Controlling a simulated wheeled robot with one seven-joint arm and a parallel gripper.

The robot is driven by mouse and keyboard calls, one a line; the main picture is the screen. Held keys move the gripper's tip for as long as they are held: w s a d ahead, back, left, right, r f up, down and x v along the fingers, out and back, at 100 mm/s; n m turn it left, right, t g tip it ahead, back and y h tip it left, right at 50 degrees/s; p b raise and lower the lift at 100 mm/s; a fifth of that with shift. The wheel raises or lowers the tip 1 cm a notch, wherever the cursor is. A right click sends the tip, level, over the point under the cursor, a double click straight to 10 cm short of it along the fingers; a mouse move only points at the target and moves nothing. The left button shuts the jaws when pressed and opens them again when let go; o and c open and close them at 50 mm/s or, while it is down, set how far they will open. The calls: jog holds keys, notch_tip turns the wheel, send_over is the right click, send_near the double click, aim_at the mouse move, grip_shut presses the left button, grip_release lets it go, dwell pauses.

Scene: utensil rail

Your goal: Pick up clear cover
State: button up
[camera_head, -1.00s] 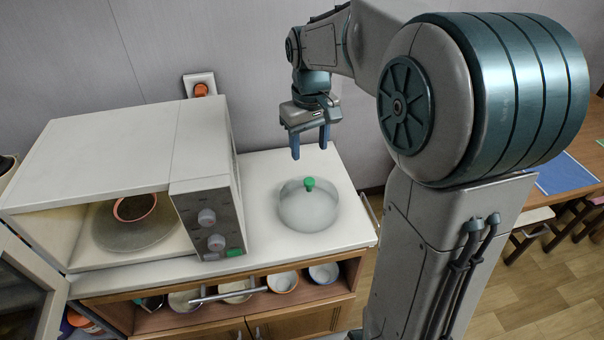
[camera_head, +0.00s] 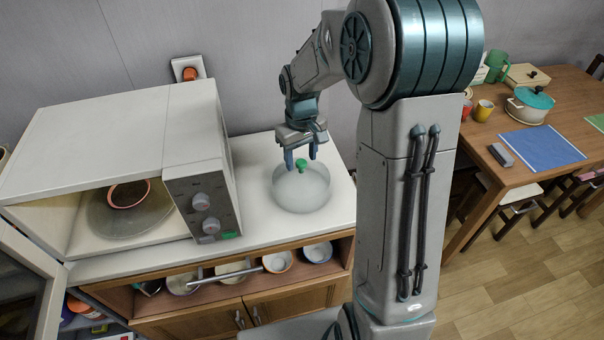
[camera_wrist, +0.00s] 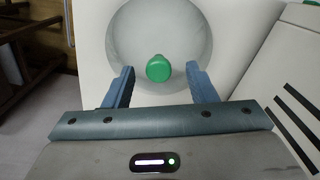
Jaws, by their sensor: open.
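The clear cover (camera_head: 302,190) is a translucent dome with a green knob (camera_head: 301,165) on top. It stands on the white counter to the right of the microwave. My gripper (camera_head: 302,164) is open and empty above the cover, fingers pointing down near the knob. In the wrist view the green knob (camera_wrist: 158,68) shows between and just beyond the two blue fingertips (camera_wrist: 164,70), with the cover's dome (camera_wrist: 160,25) around it. I cannot tell the exact height of the fingertips over the knob.
The microwave (camera_head: 203,155) stands close on the left with its door open and a reddish bowl (camera_head: 129,193) inside. Bowls (camera_head: 277,261) sit on the shelf below the counter (camera_head: 255,160). A wooden table (camera_head: 555,110) with a pot (camera_head: 530,103) is at the right.

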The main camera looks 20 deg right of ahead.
jog(key=shift+f, duration=1.4)
grip_shut()
jog(key=shift+r, duration=0.1)
jog(key=shift+w+r, duration=0.1)
jog(key=shift+r, duration=0.45)
jog(key=r, duration=0.1)
jog(key=r+b, duration=0.1)
jog(key=r, duration=0.1)
jog(key=shift+s+d, duration=0.15)
jog(key=shift+s, duration=0.05)
jog(key=s+d+r+b, duration=0.1)
jog(key=s+d+r, duration=0.3)
jog(key=s, duration=0.6)
jog(key=shift+s+r, duration=0.4)
jog(key=shift+r, duration=0.95)
